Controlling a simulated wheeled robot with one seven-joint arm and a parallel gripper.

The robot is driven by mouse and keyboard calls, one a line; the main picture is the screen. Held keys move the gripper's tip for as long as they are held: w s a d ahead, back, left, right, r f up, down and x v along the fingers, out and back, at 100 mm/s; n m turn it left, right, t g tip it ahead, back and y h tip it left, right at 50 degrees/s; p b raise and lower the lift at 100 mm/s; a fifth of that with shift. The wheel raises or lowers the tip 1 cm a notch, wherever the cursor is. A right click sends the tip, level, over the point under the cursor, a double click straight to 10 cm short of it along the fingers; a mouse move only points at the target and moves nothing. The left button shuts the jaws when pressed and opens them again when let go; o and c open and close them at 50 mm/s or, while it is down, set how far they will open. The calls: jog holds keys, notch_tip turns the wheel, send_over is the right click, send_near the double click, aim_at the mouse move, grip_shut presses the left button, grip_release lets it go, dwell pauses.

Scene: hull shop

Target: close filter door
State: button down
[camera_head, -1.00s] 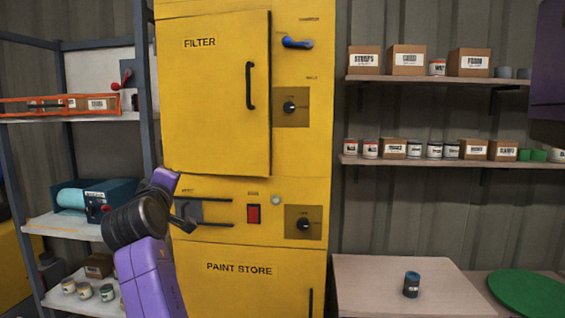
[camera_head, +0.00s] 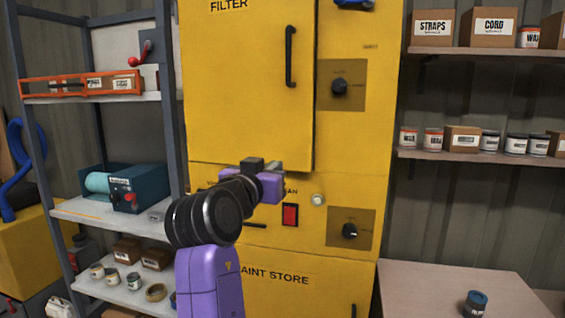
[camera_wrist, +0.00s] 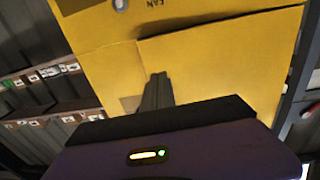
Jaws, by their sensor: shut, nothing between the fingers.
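The yellow filter door (camera_head: 245,95), with a black vertical handle (camera_head: 291,56), fills the upper front of the yellow cabinet (camera_head: 345,190). Its right edge and lower right corner stand slightly proud of the cabinet face, so it looks a little ajar, hinged at left. My gripper (camera_head: 262,166) is in front of the door's lower edge, left of its lower right corner. In the wrist view my shut, empty fingers (camera_wrist: 158,88) point at the door face (camera_wrist: 225,65) near its free edge. I cannot tell whether they touch it.
Below the door are a red switch (camera_head: 290,215) and a black knob (camera_head: 350,231). A metal shelf rack (camera_head: 85,212) stands close on the left. A table (camera_head: 450,285) with a dark blue-topped can (camera_head: 475,303) is at the lower right, below wall shelves (camera_head: 480,160).

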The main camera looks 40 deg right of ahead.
aim_at(295, 150)
jog(key=p+x, duration=0.4)
jog(key=x, duration=0.7)
jog(key=shift+w+d+r, duration=0.15)
jog(key=shift+w, duration=0.05)
jog(key=shift+w+d, duration=0.25)
jog(key=shift+d, duration=0.1)
jog(key=shift+w+d+f, duration=0.15)
jog(key=shift+d+f, duration=0.05)
jog(key=shift+d, duration=0.1)
jog(key=shift+b+x, duration=0.6)
jog(key=shift+x, duration=0.55)
jog(key=shift+w+d+r, duration=0.1)
jog(key=shift+d, duration=0.15)
jog(key=shift+r, duration=0.25)
jog(key=shift+d, duration=0.1)
